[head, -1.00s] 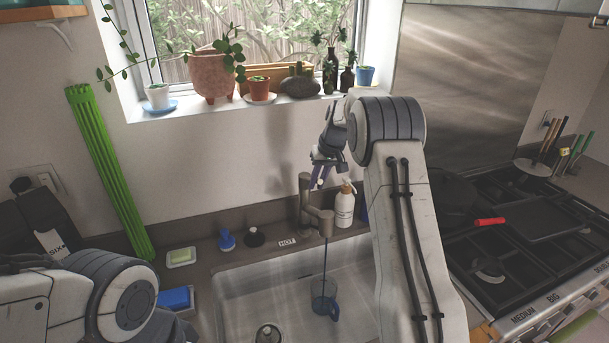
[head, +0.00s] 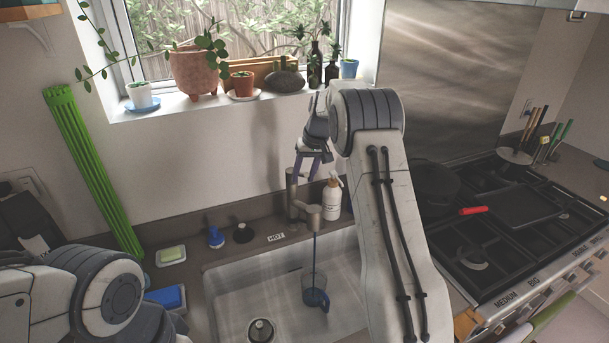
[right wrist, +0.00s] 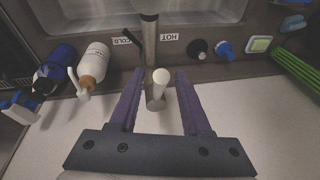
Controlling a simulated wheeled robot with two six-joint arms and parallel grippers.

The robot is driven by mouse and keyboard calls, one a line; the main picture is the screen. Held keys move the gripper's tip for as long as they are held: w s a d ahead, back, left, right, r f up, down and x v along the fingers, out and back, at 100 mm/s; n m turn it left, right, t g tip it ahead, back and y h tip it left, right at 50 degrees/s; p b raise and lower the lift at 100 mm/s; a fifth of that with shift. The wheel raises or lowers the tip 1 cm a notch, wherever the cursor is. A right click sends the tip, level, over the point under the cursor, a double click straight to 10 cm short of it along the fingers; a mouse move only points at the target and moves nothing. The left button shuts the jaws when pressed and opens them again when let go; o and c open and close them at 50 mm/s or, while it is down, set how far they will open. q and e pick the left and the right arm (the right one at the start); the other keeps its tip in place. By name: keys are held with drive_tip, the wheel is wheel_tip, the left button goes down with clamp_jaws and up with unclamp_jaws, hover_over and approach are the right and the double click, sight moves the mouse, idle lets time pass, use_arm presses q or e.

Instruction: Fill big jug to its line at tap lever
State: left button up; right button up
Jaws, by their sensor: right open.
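The jug (head: 308,289), clear with a blue handle, stands in the sink below the tap (head: 312,217). A thin blue stream (head: 315,250) runs from the spout into it. The jug's line and water level are too small to tell. My right gripper (head: 311,168) is above the tap. In the right wrist view its open purple fingers (right wrist: 160,78) stand on either side of the pale round-ended tap lever (right wrist: 161,77), with gaps on both sides. My left arm shows at the lower left, but its gripper is out of view.
A soap bottle (head: 332,200) stands just right of the tap. A black plug (head: 243,233), a blue brush (head: 216,238) and a soap dish (head: 171,256) line the sink's back ledge. Potted plants stand on the windowsill (head: 180,106). The stove (head: 500,235) is at the right.

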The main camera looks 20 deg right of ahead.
drive_tip(key=b+v, duration=0.2)
drive_tip(key=v, duration=0.8)
drive_tip(key=shift+r+b, duration=0.2)
drive_tip(key=shift+b, duration=0.2)
drive_tip(key=s+a+f+n+g+b, duration=0.1)
drive_tip(key=s+a+f+n+b, duration=0.1)
drive_tip(key=s+a, duration=0.55)
drive_tip(key=s+a+f+n+b, duration=0.15)
drive_tip(key=s+a, duration=0.25)
drive_tip(key=a, duration=0.6)
drive_tip(key=s+a+f+n+g+b, duration=0.1)
drive_tip(key=s+a+f+b, duration=0.15)
drive_tip(key=s+a, duration=0.45)
drive_tip(key=s+a+f+n+b, duration=0.1)
drive_tip(key=s+a+f+n, duration=0.1)
drive_tip(key=s+f, duration=0.4)
drive_tip(key=s+a+f+n+b, duration=0.1)
drive_tip(key=s+f, duration=0.4)
drive_tip(key=s, duration=1.1)
drive_tip(key=shift+a+f+n+g+h+b, duration=0.3)
drive_tip(key=shift+a+f+n+g+b, duration=0.1)
drive_tip(key=shift+a+n, duration=0.3)
drive_tip(key=shift+d, duration=0.1)
